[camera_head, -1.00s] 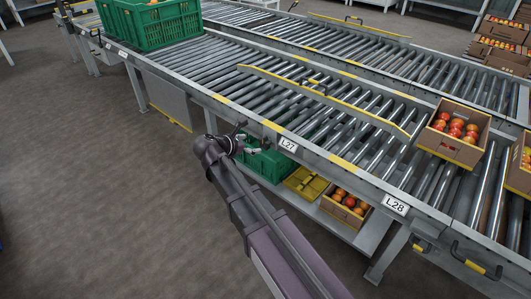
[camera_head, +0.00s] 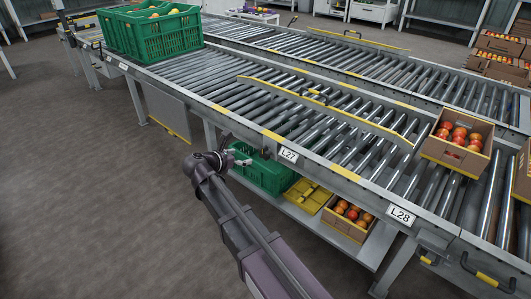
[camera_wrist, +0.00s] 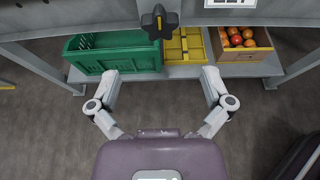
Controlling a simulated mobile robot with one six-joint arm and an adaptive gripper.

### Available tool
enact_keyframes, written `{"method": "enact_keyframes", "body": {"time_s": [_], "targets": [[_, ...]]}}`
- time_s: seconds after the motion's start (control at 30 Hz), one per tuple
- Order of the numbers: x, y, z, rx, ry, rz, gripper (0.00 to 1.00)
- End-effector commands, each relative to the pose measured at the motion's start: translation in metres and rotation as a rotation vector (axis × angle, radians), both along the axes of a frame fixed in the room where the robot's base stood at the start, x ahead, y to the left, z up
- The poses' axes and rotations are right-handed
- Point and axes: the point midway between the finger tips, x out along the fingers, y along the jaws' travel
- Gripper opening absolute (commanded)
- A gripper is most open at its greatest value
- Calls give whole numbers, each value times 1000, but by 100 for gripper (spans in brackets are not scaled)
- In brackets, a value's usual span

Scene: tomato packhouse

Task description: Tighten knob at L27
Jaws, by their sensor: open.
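A black star-shaped knob (camera_wrist: 159,22) with a yellow mark on its face sits on the grey conveyor side rail, at the top middle of the wrist view. The L27 label (camera_head: 288,155) is on the rail in the head view; a cut-off label shows at the top of the wrist view, right of the knob. My gripper (camera_wrist: 160,75) is open and empty, with its two fingers spread wide. In the wrist view the knob lies above and between the fingertips, apart from them. In the head view my gripper (camera_head: 240,158) is left of the L27 label, off the rail.
Under the conveyor, a shelf holds a green crate (camera_wrist: 115,60), a yellow crate (camera_wrist: 185,57) and a box of tomatoes (camera_wrist: 243,53). A tomato box (camera_head: 433,149) and green crates (camera_head: 150,43) stand on the rollers. Open floor lies to the left.

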Motion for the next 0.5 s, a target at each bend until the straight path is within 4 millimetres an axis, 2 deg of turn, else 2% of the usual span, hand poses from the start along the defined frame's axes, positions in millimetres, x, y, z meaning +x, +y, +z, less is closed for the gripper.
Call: {"method": "enact_keyframes", "body": {"time_s": [0.5], "targets": [[51, -39, -30, 0, 0, -1, 100]]}}
